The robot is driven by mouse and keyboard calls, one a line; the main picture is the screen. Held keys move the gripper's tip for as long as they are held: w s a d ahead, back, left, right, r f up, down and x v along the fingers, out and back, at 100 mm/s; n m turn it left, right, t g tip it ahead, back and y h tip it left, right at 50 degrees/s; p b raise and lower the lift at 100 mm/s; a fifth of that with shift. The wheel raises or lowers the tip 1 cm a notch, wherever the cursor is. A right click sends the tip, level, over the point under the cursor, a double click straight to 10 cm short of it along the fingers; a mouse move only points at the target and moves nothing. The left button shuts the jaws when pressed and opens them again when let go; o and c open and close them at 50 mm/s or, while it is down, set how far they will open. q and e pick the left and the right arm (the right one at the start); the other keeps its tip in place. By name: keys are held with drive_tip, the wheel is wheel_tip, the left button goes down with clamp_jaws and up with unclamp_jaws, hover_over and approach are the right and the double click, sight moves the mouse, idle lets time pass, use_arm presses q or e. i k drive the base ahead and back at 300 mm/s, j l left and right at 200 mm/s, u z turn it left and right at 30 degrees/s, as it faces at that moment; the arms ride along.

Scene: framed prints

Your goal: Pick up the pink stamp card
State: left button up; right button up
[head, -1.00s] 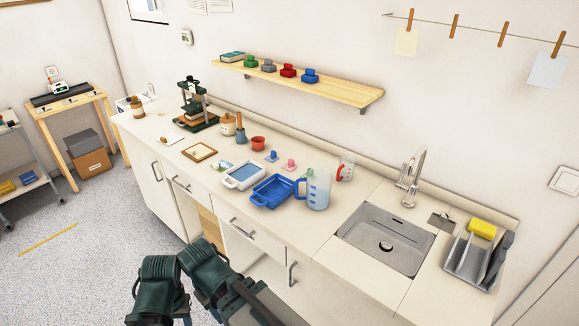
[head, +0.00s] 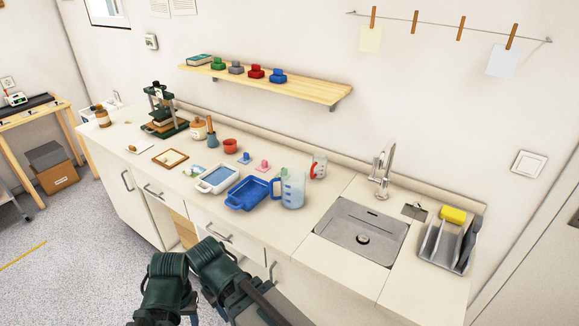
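The pink stamp card (head: 263,165) is a small pink piece with a raised knob. It lies on the countertop behind the blue tray (head: 247,194), beside a similar small blue-violet piece (head: 243,158). It is too small to make out in detail. Dark green links of my arms show at the bottom of the head view, in front of the counter and well short of the pink card. No gripper fingers can be made out.
A white tray (head: 216,179), a clear jug with a blue handle (head: 291,189) and a red-handled jug (head: 318,166) stand near the card. A red pot (head: 230,146) is behind. The sink (head: 361,232) lies right. A shelf (head: 310,90) hangs above.

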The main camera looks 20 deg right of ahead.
sight(263, 168)
drive_tip(key=z, duration=0.5)
drive_tip(key=i+j+z, duration=0.1)
drive_tip(key=z, duration=0.35)
drive_tip(key=j+z, duration=0.15)
drive_tip(key=z, duration=0.35)
drive_tip(key=j+z, duration=0.1)
drive_tip(key=z, duration=0.35)
drive_tip(key=j+z, duration=0.3)
drive_tip(key=k+j+z, duration=0.15)
drive_tip(key=j+z, duration=0.2)
drive_tip(key=k+j+z, duration=0.15)
drive_tip(key=j+z, duration=0.15)
drive_tip(key=j, duration=0.2)
drive_tip(key=k+j+z, duration=0.15)
drive_tip(key=j+z, duration=0.15)
drive_tip(key=k+j+z, duration=0.2)
drive_tip(key=j+z, duration=0.15)
drive_tip(key=k+j+z, duration=0.15)
drive_tip(key=k+j, duration=1.1)
drive_tip(key=i+j, duration=0.15)
drive_tip(key=j, duration=0.15)
drive_tip(key=i+j, duration=0.15)
drive_tip(key=j, duration=0.1)
